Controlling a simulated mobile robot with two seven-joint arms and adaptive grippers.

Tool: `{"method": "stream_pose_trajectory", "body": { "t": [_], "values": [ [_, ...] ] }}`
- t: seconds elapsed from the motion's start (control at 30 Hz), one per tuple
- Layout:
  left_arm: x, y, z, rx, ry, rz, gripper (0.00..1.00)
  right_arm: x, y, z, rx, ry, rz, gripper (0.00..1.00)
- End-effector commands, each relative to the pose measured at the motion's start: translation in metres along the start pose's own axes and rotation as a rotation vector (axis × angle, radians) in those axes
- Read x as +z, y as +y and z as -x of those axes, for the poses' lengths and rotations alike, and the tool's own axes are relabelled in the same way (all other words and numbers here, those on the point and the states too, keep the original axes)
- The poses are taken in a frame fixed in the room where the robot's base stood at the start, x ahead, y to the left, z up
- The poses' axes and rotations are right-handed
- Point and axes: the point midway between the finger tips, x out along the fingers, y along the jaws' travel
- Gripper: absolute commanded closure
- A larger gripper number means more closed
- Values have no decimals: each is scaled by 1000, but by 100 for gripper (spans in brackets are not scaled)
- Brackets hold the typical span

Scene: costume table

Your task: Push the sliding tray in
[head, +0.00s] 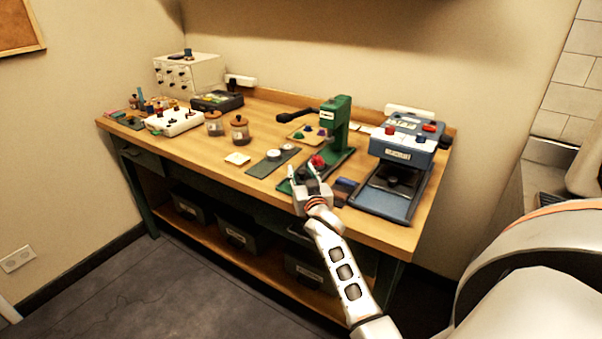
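The blue-grey press machine (405,150) stands at the right end of the wooden workbench. Its tray (378,207), with a blue rim and a dark bed, sticks out toward the bench's front edge. A dark round part sits over the tray's bed. My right gripper (312,170) is over the front edge of the bench, left of the tray and apart from it. Its two fingers are spread, with nothing seen held between them. A red round object (317,161) shows just behind the fingertips. My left gripper is not in view.
A green hand press (338,118) stands left of the machine. A small dark blue block (344,187) lies between the gripper and the tray. Bins fill the lower shelf.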

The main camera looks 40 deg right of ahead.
Motion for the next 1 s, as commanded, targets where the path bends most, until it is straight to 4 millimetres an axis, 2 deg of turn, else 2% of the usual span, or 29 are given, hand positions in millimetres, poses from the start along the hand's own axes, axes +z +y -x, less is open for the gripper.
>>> {"method": "stream_pose_trajectory", "body": {
  "t": [0.27, 0.43, 0.57, 0.8, 1.0],
  "values": [
    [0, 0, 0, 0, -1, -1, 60, 0, 0, 0, 1, 0, 0, 65],
    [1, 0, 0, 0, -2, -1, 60, 2, 0, 10, 0, -2, 1, 65],
    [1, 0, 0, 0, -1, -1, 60, 1, 0, 31, 0, -1, 0, 65],
    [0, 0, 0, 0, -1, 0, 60, 1, 0, 81, 0, -1, -1, 65],
    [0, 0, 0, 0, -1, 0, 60, 1, 0, 110, 0, -1, -1, 65]
  ]
}}
